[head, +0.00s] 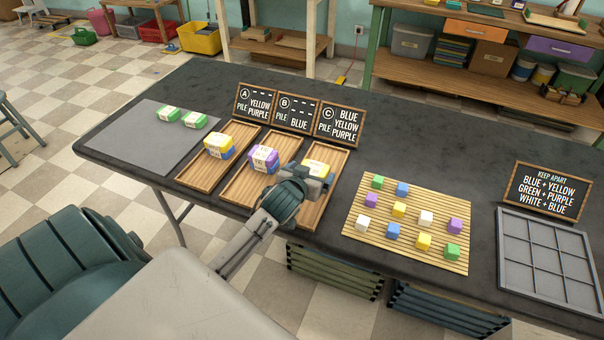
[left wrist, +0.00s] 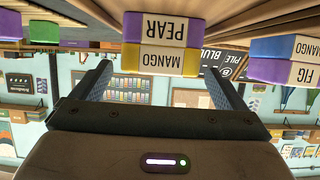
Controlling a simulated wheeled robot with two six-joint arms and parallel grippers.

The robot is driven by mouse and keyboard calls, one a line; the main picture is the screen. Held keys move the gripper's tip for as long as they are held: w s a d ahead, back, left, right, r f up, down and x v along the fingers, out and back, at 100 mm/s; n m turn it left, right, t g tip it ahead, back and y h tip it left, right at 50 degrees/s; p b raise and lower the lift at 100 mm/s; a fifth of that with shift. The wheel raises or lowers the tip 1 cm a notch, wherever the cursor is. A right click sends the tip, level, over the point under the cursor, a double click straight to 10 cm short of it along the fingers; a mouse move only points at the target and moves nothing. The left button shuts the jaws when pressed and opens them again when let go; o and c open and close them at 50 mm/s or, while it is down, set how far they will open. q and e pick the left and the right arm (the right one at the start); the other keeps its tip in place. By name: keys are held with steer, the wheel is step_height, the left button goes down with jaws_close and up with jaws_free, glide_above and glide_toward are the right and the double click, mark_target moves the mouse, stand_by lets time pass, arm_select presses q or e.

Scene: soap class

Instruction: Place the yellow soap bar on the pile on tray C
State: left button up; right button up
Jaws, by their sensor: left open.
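The yellow soap bar (head: 319,165), labelled MANGO in the left wrist view (left wrist: 150,61), lies on a purple bar labelled PEAR (left wrist: 165,29) on tray C (head: 336,158). The wrist picture is upside down, so the yellow bar is the upper one. My left gripper (head: 308,177) is open at the near side of this pile. In the wrist view its fingers stand apart to either side of the yellow bar, with gaps visible; how far they reach along it is unclear. My arm hides part of the tray and pile. My right gripper is not in view.
Tray B (head: 236,188) holds a purple-topped pile (head: 264,157) close left; tray A (head: 196,175) holds a yellow-on-blue pile (head: 217,145). Signs stand behind the trays. Two green bars (head: 181,116) lie on a grey mat. A slatted mat with cubes (head: 375,232) is at right.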

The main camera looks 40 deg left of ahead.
arm_select(q)
steer(key=v, duration=1)
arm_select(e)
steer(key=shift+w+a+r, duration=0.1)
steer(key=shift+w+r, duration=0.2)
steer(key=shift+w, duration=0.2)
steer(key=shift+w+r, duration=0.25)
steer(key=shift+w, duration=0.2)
arm_select(q)
steer(key=shift+s, duration=0.2)
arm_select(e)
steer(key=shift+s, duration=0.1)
